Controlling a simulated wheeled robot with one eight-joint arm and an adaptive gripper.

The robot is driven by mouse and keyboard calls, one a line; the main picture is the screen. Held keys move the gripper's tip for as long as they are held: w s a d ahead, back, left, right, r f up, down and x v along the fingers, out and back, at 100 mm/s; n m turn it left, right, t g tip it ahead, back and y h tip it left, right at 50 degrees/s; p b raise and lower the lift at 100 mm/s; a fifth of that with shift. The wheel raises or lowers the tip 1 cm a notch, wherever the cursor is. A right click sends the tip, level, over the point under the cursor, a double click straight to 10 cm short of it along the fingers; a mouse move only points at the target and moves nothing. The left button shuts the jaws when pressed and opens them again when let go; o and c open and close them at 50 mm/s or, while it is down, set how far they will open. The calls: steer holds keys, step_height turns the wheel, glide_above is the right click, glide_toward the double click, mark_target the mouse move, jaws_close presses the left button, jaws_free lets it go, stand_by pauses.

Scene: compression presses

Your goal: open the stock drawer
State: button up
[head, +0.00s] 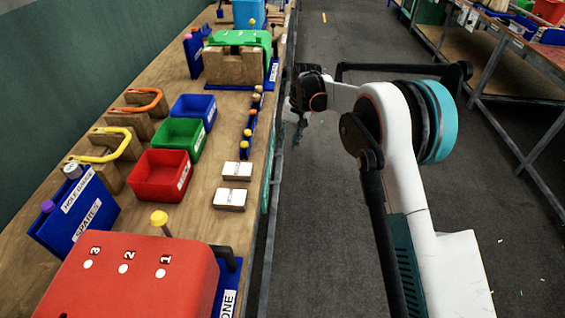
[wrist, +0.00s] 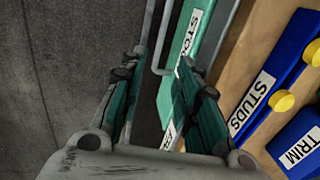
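The stock drawer's green front (wrist: 178,88) is in the upper middle of the wrist view, with a partly hidden white label starting "STO". A thin grey bar handle (wrist: 157,70) stands off it and bends in toward the front. My gripper (wrist: 163,60) is open, its two green-padded fingers apart, with the handle's bent end showing between the fingertips. I cannot tell how near in depth it is, and no grip shows. In the head view my gripper (head: 301,108) is beside the bench's right edge. The drawer front there is mostly hidden under the edge.
The wooden bench (head: 120,215) holds a red bin (head: 160,175), a green bin (head: 183,138), a blue bin (head: 195,107) and a red box (head: 140,280) numbered 1 to 3. Grey aisle floor (head: 320,210) is clear right of the bench. Another table (head: 490,60) stands far right.

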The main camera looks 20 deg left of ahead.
mark_target(281, 164)
steer(key=f+b, duration=0.1)
steer(key=f, duration=0.2)
steer(key=a+f+b, duration=0.1)
steer(key=f, duration=0.3)
steer(key=a+f+b, duration=0.1)
steer(key=f, duration=0.2)
steer(key=shift+s+f, duration=0.25)
steer(key=shift+f, duration=0.15)
jaws_close()
